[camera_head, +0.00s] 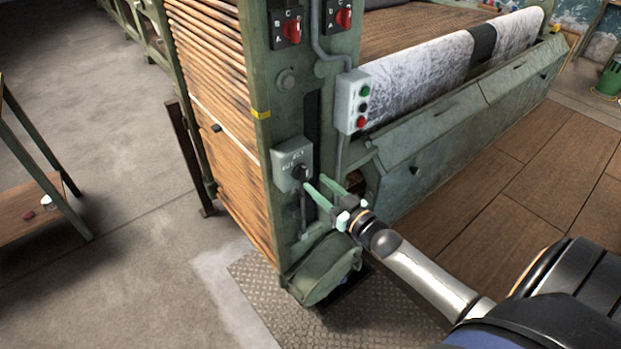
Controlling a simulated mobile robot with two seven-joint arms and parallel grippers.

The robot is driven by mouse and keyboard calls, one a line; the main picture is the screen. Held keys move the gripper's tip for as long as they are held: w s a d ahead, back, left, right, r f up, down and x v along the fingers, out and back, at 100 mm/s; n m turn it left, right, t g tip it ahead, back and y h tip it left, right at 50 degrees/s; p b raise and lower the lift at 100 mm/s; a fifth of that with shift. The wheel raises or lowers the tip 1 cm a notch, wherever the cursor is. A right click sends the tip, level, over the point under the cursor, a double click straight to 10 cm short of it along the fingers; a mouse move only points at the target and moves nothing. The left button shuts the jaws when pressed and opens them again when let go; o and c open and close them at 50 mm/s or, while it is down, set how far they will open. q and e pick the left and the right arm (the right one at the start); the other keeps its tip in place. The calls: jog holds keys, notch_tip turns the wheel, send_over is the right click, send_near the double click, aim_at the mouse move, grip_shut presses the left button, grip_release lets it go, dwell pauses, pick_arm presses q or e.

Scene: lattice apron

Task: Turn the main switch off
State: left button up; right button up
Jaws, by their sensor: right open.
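The main switch (293,163) is a grey box with a black rotary knob (301,172), mounted low on the green post of the machine. Lettering shows around the knob, too small to read surely. My right gripper (315,187) comes in from the lower right. Its two green fingers are apart and empty, with their tips close to the knob at its lower right. I cannot tell whether a tip touches the knob. My left gripper is out of the picture.
A grey button box (352,102) with green, black and red buttons is above my right gripper. Two red selector switches (291,30) (343,17) sit higher on the post. A tread plate (262,283) covers the floor below. A wooden-shelved stand (38,203) is at left.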

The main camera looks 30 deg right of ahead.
aim_at(307, 176)
jog(key=shift+w+a, duration=0.15)
jog(key=shift+w, duration=1.75)
grip_shut()
